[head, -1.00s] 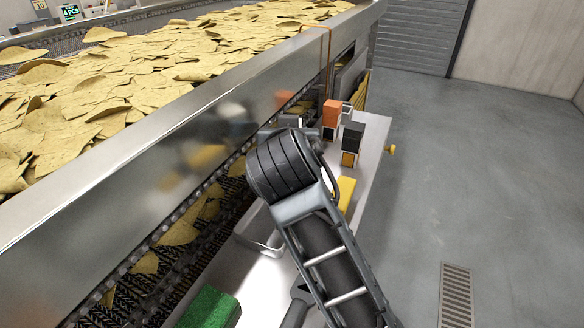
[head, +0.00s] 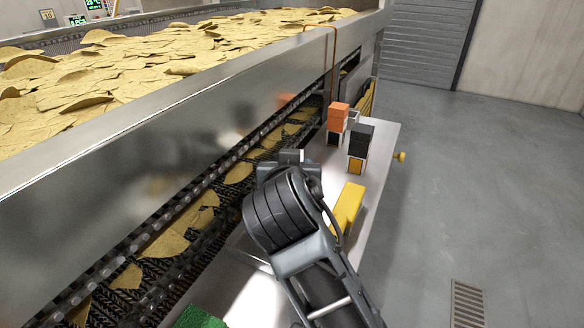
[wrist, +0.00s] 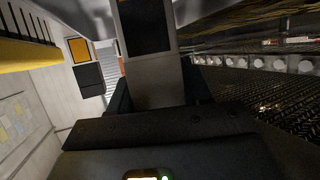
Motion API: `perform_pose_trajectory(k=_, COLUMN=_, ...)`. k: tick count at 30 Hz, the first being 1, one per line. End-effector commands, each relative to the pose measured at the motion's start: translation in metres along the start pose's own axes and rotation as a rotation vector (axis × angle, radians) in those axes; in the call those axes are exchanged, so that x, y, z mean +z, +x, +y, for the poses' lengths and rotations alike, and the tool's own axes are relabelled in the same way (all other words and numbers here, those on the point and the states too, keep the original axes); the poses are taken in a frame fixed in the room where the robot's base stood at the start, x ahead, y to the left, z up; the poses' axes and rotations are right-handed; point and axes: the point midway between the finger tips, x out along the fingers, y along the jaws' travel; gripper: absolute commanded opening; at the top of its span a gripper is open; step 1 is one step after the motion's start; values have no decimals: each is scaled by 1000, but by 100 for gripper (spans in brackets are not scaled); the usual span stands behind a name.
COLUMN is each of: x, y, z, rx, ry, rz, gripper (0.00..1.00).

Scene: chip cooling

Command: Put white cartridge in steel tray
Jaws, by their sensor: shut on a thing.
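My gripper (head: 284,166) is beyond the arm's dark wrist, above the shelf beside the conveyor. It is shut on a pale block, which I take to be the white cartridge (head: 291,156); only its top shows in the head view. In the wrist view the cartridge (wrist: 153,85) is pale grey with a dark panel, between dark fingers (wrist: 157,92). The steel tray cannot be made out clearly; my arm covers much of the near shelf where its rim showed earlier.
The shelf (head: 378,172) holds an orange-topped block (head: 338,113), a black-topped block (head: 361,137) and a yellow block (head: 347,207). A green block (head: 200,318) lies at the near end. The conveyor (head: 205,218) with chips runs along the left. The floor right is clear.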

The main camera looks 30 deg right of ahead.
Motion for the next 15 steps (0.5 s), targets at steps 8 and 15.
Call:
perform_pose_trajectory(k=8, x=2, y=1, z=0, rx=1, ry=0, rz=-1, gripper=66)
perform_pose_trajectory(k=15, x=2, y=1, z=0, rx=1, ry=0, rz=-1, gripper=73)
